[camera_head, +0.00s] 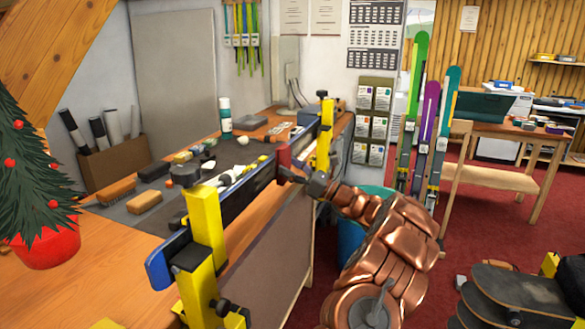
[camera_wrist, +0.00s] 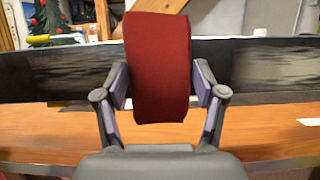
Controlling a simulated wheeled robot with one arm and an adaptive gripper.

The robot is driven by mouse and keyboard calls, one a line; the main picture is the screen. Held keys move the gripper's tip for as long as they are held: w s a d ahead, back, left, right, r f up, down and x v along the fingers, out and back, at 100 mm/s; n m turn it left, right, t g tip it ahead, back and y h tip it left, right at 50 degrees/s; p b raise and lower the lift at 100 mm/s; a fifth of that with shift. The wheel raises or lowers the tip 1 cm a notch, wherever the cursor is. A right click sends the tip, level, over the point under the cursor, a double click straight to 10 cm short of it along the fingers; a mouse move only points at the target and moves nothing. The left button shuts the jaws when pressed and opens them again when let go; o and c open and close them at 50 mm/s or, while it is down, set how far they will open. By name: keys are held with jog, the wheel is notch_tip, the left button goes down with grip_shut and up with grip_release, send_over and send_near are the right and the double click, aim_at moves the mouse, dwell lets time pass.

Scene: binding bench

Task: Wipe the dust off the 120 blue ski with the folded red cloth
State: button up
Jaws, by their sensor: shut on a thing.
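A long ski (camera_head: 252,189) with a blue tip (camera_head: 158,271) is held on its edge in yellow clamps along the bench's front. In the wrist view, its dark face (camera_wrist: 20,75) crosses the whole picture. Greyish streaky dust patches (camera_wrist: 285,68) show left and right of the cloth. My gripper (camera_head: 290,172) is shut on the folded red cloth (camera_head: 284,156), which stands upright between the fingers in the wrist view (camera_wrist: 158,65). The cloth overlaps the ski near its middle and hides that part. I cannot tell whether it touches. No 120 marking is readable.
Yellow clamps (camera_head: 203,225) rise at both ends of the ski, the far one (camera_head: 324,140) near the bench's far corner. Brushes and blocks (camera_head: 145,201) lie on the grey mat behind. A potted tree (camera_head: 45,245) stands left. A teal bin (camera_head: 352,240) is behind my arm.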

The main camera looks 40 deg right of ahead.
jog(key=shift+s+a+b, duration=0.55)
jog(key=shift+s+a, duration=0.5)
jog(key=shift+a, duration=0.7)
jog(key=shift+s+a+b, duration=0.5)
jog(key=shift+s+a, duration=0.5)
jog(key=shift+a, duration=0.75)
jog(key=shift+s+a+b, duration=0.55)
jog(key=shift+s+a, duration=0.5)
jog(key=shift+a, duration=0.7)
jog(key=p, duration=0.1)
send_near(261, 178)
jog(key=shift+r, duration=1.25)
jog(key=shift+s+d, duration=0.1)
jog(key=shift+s+d+p, duration=0.3)
jog(key=shift+s+d, duration=0.05)
jog(key=shift+s, duration=0.25)
jog(key=shift+s+d+p, duration=0.25)
jog(key=shift+s+d, duration=0.15)
jog(key=shift+s, duration=0.2)
